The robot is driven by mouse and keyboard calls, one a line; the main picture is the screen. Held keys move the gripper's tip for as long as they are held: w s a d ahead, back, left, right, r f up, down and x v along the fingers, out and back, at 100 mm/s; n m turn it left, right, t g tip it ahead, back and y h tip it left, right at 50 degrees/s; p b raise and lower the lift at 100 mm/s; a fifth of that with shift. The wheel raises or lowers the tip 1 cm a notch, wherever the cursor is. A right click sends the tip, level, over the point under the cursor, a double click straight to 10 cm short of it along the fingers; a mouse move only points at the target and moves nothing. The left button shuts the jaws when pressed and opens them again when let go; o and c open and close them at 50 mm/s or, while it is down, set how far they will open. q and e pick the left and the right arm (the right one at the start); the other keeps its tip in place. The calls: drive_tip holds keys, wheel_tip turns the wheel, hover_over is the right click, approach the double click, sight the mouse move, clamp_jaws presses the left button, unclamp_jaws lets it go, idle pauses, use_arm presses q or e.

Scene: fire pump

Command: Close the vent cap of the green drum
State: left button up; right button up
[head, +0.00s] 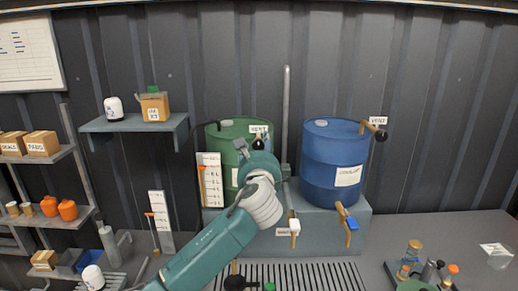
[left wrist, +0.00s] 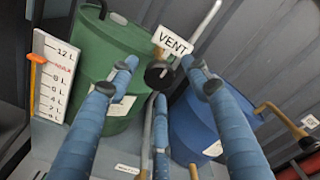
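The green drum (head: 228,133) stands on a grey ledge behind my left gripper (head: 250,152), which hides part of its front. Its black round vent cap (head: 258,144) sits under a white VENT label (head: 258,130). In the left wrist view, the green drum (left wrist: 105,50) is at left and the vent cap (left wrist: 158,74) shows between the spread fingers of my left gripper (left wrist: 160,68). The fingers are open and hold nothing; whether any touches the cap is unclear. My right gripper is in neither view.
A blue drum (head: 330,150) with its own vent (head: 381,135) stands to the right. A white level gauge (head: 210,180) stands at the green drum's left. Taps (head: 294,228) hang in front above a slotted grate (head: 300,275). A grey upright pipe (head: 286,100) rises between the drums.

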use_arm(q)
drive_tip(key=shift+s, duration=0.1)
drive_tip(key=s, duration=1.2)
drive_tip(key=shift+w, duration=0.1)
